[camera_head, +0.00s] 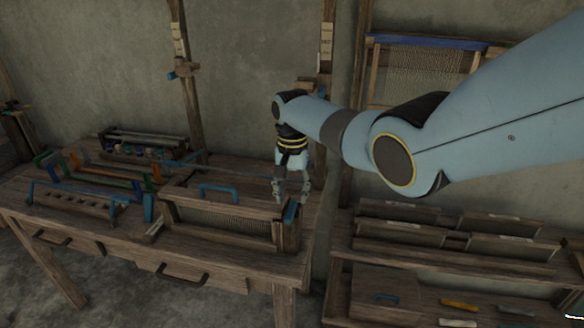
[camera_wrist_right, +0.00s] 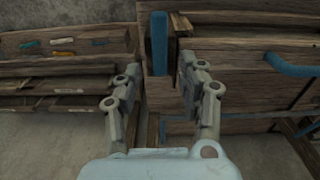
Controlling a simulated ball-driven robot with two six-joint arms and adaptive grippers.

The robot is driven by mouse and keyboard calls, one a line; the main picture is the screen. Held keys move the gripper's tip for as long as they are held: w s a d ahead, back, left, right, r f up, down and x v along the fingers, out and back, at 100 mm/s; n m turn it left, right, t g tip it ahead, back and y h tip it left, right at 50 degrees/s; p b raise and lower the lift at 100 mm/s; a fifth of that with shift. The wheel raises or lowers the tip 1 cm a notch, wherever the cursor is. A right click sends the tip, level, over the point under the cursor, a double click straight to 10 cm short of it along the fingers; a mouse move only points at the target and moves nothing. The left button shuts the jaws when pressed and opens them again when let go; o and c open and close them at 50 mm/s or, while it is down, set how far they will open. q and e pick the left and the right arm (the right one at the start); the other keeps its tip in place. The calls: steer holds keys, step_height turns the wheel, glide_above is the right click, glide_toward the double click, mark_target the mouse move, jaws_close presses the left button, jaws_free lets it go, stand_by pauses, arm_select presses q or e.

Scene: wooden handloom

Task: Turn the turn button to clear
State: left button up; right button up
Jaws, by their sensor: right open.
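The turn button, as far as I can tell, is the blue upright piece (camera_head: 291,212) on the right end post of the wooden frame (camera_head: 222,222) on the bench. In the right wrist view the blue piece (camera_wrist_right: 159,42) stands just beyond the fingertips, roughly in line with the gap between them. My right gripper (camera_head: 291,196) points down close above that end of the frame. In the wrist view the gripper (camera_wrist_right: 160,75) is open, its fingers on either side of a wooden post. I cannot tell whether a finger touches the post. My left gripper is not in view.
A blue handle (camera_head: 218,190) lies on top of the frame; it shows at right in the wrist view (camera_wrist_right: 290,66). Coloured parts and a blue-handled rack (camera_head: 75,200) fill the bench's left side. A wooden shelf unit (camera_head: 450,236) stands to the right, across a gap.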

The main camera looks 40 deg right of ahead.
mark_target(292, 206)
step_height(292, 206, up, 9)
steer(key=shift+f, duration=0.2)
stand_by(0.5)
